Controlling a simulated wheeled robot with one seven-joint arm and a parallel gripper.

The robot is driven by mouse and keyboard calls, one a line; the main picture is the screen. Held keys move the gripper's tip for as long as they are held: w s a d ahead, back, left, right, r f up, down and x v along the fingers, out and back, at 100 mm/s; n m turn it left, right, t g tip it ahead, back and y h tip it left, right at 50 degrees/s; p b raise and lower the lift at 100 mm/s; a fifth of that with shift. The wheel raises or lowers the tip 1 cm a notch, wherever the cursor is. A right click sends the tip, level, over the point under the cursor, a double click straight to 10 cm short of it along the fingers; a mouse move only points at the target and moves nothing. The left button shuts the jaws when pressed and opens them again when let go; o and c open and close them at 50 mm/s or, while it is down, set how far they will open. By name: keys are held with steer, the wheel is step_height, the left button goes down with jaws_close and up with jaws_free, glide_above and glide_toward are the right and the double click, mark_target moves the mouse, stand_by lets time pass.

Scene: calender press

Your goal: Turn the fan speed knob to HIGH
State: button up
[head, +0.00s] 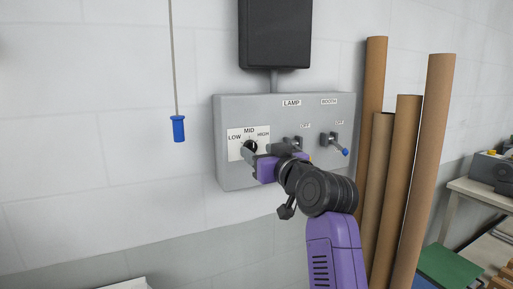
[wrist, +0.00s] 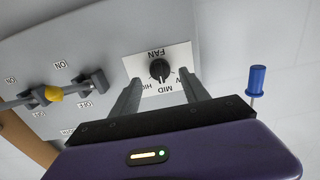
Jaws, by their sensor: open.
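The fan speed knob (head: 250,146) is a small round black knob on a white label plate marked LOW, MID and HIGH, at the left of a grey wall panel (head: 225,172). In the wrist view the knob (wrist: 160,69) shows upside down, under the word FAN. My gripper (head: 257,150) is in front of the plate and partly covers the knob in the head view. In the wrist view my gripper (wrist: 161,80) is open, with one grey finger on each side of the knob and a gap to both. I cannot tell whether the fingertips reach its depth.
Two toggle switches, the lamp switch (head: 297,142) and the booth switch with a blue tip (head: 334,141), sit right of the knob. A blue pull handle (head: 178,128) hangs on a cord at the left. Brown tubes (head: 423,150) lean at the right.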

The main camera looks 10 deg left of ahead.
mark_target(252, 145)
steer(key=shift+x, duration=1.2)
jaws_close()
steer(key=shift+m+p, duration=0.3)
steer(key=shift+p, duration=0.05)
steer(key=shift+r+m+p, duration=0.1)
steer(key=shift+m+p, duration=0.4)
steer(key=shift+m, duration=0.5)
steer(key=m+p, duration=0.2)
steer(key=m, duration=0.2)
steer(key=shift+d+m+p, duration=0.1)
steer(key=shift+m+p, duration=1.2)
steer(key=shift+m, duration=1.4)
